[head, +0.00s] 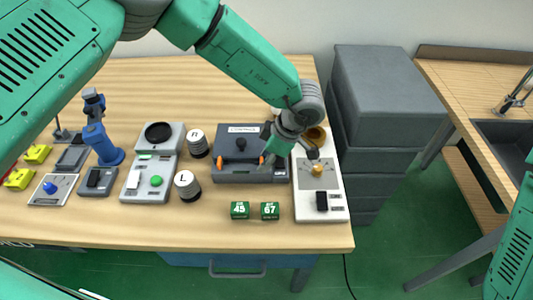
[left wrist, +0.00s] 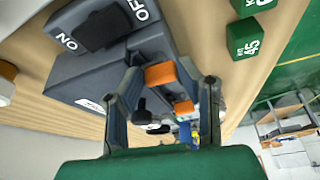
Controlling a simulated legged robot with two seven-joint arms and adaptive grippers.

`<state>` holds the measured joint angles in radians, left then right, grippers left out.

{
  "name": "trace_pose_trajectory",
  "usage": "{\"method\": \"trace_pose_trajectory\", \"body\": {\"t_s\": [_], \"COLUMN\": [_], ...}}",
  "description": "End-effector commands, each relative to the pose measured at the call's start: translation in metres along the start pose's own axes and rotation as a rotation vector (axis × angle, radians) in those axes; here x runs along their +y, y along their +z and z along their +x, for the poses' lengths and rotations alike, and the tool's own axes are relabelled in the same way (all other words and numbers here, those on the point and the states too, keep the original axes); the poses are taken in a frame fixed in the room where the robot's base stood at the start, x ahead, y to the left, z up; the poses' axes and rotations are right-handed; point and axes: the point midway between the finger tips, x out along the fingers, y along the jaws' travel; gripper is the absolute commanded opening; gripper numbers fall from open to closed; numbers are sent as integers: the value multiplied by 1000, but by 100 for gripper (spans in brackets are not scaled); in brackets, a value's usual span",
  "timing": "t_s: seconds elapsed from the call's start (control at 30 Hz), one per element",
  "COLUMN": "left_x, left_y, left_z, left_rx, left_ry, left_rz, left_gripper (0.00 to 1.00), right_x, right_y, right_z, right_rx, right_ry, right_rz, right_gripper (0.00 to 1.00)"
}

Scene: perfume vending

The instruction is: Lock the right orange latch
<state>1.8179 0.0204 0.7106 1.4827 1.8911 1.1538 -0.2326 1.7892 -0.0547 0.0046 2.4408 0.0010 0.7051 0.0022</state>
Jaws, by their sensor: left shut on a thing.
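A dark grey box (head: 238,177) with a lid and a round black knob (head: 241,144) stands on the table. It has a left orange latch (head: 233,160) and a right orange latch (head: 262,160) on its front. My left gripper (head: 268,153) is at the right latch, and its upper part hides the box's right end. In the left wrist view the right latch (left wrist: 160,74) sits between the two fingers of my left gripper (left wrist: 170,80), which is shut on it. The left latch (left wrist: 184,108) shows farther off. My right gripper is out of view.
An ON/OFF switch (left wrist: 103,28) is close beside the fingers. Two green cubes (head: 240,210) stand in front of the box. A white panel (head: 320,205) is to the right, with two jars (head: 187,185) to the left. The front table strip is mostly free.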

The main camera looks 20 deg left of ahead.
Motion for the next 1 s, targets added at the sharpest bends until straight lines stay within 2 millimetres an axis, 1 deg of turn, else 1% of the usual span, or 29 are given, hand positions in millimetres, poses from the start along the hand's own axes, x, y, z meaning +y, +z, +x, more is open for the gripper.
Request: {"method": "trace_pose_trajectory", "body": {"t_s": [0.03,0.2,0.4,0.93,0.97,1.0], "left_x": [-3,-3,-2,-3,-3,-3], "left_y": [-4,-6,-8,-9,-9,-9], "left_z": [6,8,10,11,11,11], "left_rx": [10,14,16,16,16,17], "left_ry": [-26,-59,-79,-88,-88,-88], "left_rz": [-30,-109,-161,-178,-178,-178], "left_gripper": [2,2,1,1,40,50], "right_x": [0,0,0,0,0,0], "right_y": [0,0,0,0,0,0], "right_z": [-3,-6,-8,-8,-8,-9], "right_rx": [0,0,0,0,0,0], "right_ry": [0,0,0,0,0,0], "right_rz": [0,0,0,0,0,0], "right_gripper": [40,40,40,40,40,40]}}
